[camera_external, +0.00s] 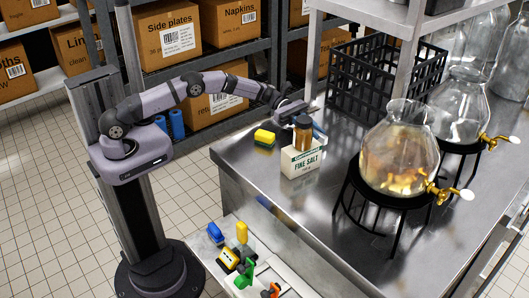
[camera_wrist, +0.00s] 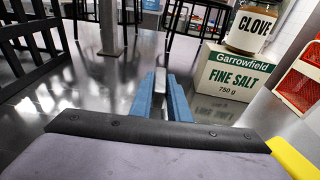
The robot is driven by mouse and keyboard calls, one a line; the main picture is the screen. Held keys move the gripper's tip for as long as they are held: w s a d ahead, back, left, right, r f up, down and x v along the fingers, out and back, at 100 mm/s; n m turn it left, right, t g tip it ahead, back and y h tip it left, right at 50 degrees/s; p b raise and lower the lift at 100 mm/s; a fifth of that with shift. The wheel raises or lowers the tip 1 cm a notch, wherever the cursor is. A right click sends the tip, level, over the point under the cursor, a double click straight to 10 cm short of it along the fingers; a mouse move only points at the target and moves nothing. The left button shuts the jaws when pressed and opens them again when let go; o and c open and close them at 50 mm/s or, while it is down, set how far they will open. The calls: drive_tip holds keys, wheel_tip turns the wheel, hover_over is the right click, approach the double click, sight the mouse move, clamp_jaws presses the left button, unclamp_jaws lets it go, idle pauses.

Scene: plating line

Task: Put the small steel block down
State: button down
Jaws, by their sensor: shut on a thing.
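My gripper (camera_wrist: 162,88) reaches forward low over the steel counter (camera_wrist: 100,85) in the wrist view. Its two blue fingers are shut on the small steel block (camera_wrist: 160,78), a narrow grey piece between their tips. Whether the block touches the counter is unclear. In the external view my gripper (camera_external: 316,126) is behind the salt box (camera_external: 301,160) and the brown jar (camera_external: 303,134) on it, which partly hide the fingers. The block cannot be made out there.
The salt box (camera_wrist: 233,72) and clove jar (camera_wrist: 252,28) stand right of my fingers. A yellow sponge (camera_external: 264,137) lies left of the box. A black crate (camera_external: 347,84) stands behind; glass dispensers (camera_external: 400,150) on black stands are at right. Bare counter surrounds my fingers.

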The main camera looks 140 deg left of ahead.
drive_tip(key=shift+f, duration=0.3)
drive_tip(key=shift+f+b, duration=0.2)
drive_tip(key=shift+b, duration=0.2)
drive_tip(key=c, duration=1.7)
unclamp_jaws()
drive_tip(key=shift+r+p, duration=0.6)
drive_tip(key=shift+r, duration=0.1)
drive_tip(key=s, duration=0.4)
drive_tip(key=s+r+b, duration=0.1)
drive_tip(key=s, duration=0.3)
drive_tip(key=s+b, duration=0.1)
drive_tip(key=s, duration=0.3)
drive_tip(key=shift+r, duration=0.25)
